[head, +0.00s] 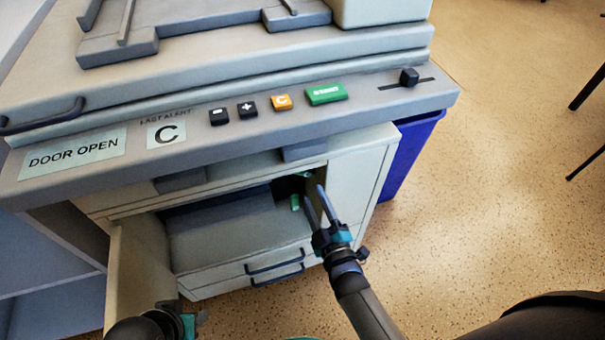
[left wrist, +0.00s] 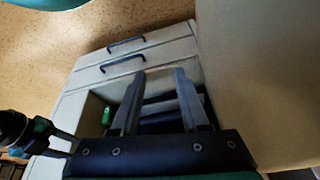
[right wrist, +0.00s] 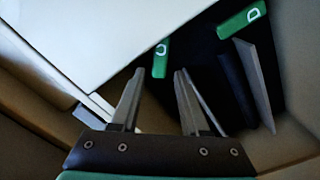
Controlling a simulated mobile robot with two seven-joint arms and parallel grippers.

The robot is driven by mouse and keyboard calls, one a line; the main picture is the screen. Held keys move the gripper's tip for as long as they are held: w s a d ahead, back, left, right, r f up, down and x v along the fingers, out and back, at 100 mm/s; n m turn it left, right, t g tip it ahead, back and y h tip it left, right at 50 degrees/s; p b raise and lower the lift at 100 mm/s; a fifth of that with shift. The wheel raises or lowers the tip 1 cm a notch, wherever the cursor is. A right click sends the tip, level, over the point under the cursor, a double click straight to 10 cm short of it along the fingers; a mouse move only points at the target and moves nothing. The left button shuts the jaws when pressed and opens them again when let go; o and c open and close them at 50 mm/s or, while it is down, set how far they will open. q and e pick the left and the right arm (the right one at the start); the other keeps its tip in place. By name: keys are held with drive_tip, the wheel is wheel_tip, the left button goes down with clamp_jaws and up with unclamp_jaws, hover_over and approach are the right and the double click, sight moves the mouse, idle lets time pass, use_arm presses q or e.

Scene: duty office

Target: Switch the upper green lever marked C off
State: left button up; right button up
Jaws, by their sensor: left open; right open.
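Two green levers are inside the dark opening of the open copier cabinet. In the head view the upper one (head: 303,174) is half hidden near the right gripper's fingertips, and the lower one (head: 295,202) is just left of the fingers. In the right wrist view, a small green lever (right wrist: 160,58) and a larger one (right wrist: 242,22) each carry a white mark, turned sideways. My right gripper (head: 312,189) is open and empty at the opening, its fingers apart from both. My left gripper (left wrist: 160,78) is open and empty near the cabinet; one green lever (left wrist: 107,116) shows beyond it.
The cabinet door (head: 140,275) stands open at the left. The copier's front panel (head: 380,108) overhangs the opening and reads "DOOR OPEN" and "LAST ALERT C". Drawers with dark handles (head: 275,268) are below.

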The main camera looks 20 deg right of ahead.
sight(303, 174)
drive_tip(key=w+b, duration=0.2)
drive_tip(key=w, duration=0.4)
drive_tip(key=shift+w+a+f, duration=0.1)
drive_tip(key=shift+w, duration=0.2)
drive_tip(key=shift+w+b, duration=0.3)
drive_tip(key=shift+w, duration=0.05)
use_arm(q)
drive_tip(key=shift+w+d+r+t+h+b, duration=0.2)
drive_tip(key=shift+w+d+r+t, duration=0.3)
drive_tip(key=shift+r, duration=0.2)
drive_tip(key=shift+w+d+r+t+h+b, duration=0.1)
drive_tip(key=shift+w+d+r+t+h, duration=0.1)
drive_tip(key=shift+w+d+r+t, duration=0.4)
drive_tip(key=shift+w+d+r+t+h+b, duration=0.1)
drive_tip(key=shift+w+d+r+t+h, duration=0.25)
drive_tip(key=shift+r, duration=0.5)
use_arm(e)
drive_tip(key=shift+w, duration=1)
use_arm(q)
drive_tip(key=shift+s+a, duration=0.1)
drive_tip(key=shift+s, duration=0.05)
use_arm(e)
clamp_jaws()
